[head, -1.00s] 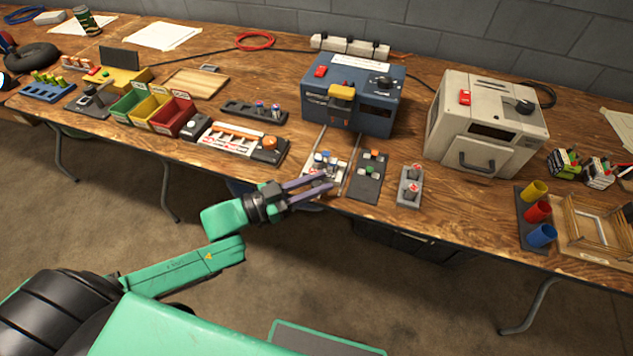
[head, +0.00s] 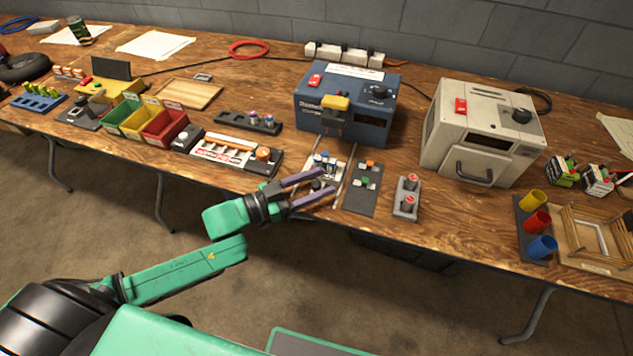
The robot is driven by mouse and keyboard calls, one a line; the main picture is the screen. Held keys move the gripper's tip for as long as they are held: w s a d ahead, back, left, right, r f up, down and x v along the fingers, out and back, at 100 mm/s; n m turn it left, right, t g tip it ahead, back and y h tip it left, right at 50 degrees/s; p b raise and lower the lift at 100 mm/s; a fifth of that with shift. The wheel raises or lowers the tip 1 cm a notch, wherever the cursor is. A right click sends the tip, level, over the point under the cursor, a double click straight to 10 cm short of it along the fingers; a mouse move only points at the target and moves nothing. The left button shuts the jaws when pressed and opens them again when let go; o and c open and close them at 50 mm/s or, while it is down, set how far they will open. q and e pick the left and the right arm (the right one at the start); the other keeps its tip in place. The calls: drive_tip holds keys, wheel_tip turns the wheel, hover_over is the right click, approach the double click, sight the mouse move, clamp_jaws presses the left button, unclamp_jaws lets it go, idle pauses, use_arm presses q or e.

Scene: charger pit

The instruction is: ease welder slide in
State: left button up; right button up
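The blue welder (head: 318,108) stands at the back middle of the bench in the head view, with a yellow block (head: 336,102) on its front. Two thin rails run out from its front toward the bench edge. Between them lies the pale slide tray (head: 313,166), out in front of the welder, carrying several small blue, white and dark parts. My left gripper (head: 328,181) is open, its two purple-grey fingers spread over the near end of the tray. I cannot tell whether they touch it. The fingers hide part of the tray. My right gripper is not in view.
Right of the rails are a dark plate (head: 361,202) with small coloured blocks and a grey two-button box (head: 405,201). A beige machine (head: 452,140) stands farther right. A white strip device (head: 222,150) and coloured bins (head: 160,130) are left. The bench's front edge is close below the gripper.

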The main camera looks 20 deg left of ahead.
use_arm(q)
drive_tip(key=shift+s+a, duration=0.1)
idle(0.3)
drive_tip(key=shift+p+v, duration=0.5)
drive_tip(key=shift+v, duration=2.45)
drive_tip(key=p+v, duration=0.2)
drive_tip(key=v, duration=0.6)
drive_tip(key=shift+s+a, duration=0.15)
drive_tip(key=shift+s, duration=0.05)
